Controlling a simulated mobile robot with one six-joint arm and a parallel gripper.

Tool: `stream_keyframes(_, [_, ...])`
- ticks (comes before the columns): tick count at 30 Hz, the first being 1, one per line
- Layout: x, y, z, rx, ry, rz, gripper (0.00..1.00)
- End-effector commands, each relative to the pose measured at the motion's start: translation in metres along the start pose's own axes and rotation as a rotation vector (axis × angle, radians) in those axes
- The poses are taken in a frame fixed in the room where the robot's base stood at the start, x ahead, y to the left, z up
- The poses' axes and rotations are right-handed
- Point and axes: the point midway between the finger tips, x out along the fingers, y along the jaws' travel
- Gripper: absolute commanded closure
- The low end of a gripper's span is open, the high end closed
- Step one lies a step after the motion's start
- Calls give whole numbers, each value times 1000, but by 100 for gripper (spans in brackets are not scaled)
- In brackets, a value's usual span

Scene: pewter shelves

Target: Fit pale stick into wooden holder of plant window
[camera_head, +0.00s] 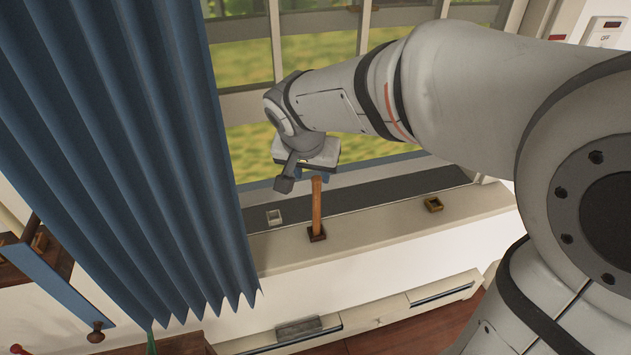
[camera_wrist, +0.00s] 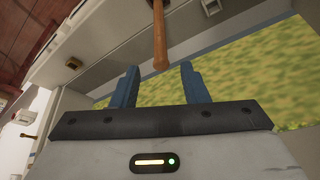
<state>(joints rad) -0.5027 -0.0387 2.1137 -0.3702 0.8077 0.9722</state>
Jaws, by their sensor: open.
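A tan-brown wooden stick (camera_head: 316,205) stands upright in a small dark brown holder (camera_head: 317,234) on the window sill. No other stick is clearly visible. My gripper (camera_head: 318,175) is just above the stick's top end, with its blue fingers apart and empty. In the wrist view, the stick (camera_wrist: 160,35) points into the gap between the fingertips of my gripper (camera_wrist: 159,68), with clear space on both sides. A pale grey square holder (camera_head: 274,217) sits to the left, looking empty. An ochre square holder (camera_head: 433,204) sits to the right, also looking empty.
The window sill (camera_head: 380,226) is clear between the holders. A blue curtain (camera_head: 130,150) hangs close on the left. The window pane (camera_head: 250,150) is behind my gripper. Below are a white ledge (camera_head: 380,318) with a grey block (camera_head: 298,328) and a dark wooden floor.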

Motion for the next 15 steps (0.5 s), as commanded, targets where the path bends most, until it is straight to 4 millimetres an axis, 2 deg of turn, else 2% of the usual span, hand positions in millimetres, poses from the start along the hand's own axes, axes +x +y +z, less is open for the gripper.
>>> stream_keyframes(3, [-12,-1,0,-1,1,-2,59])
stream_keyframes(9, [-18,4,1,-2,-4,1,59])
stream_keyframes(11, [-19,18,2,-8,-11,3,59])
stream_keyframes(14, [-22,59,12,-37,-42,6,59])
stream_keyframes(15, [-24,79,20,-56,-58,4,59])
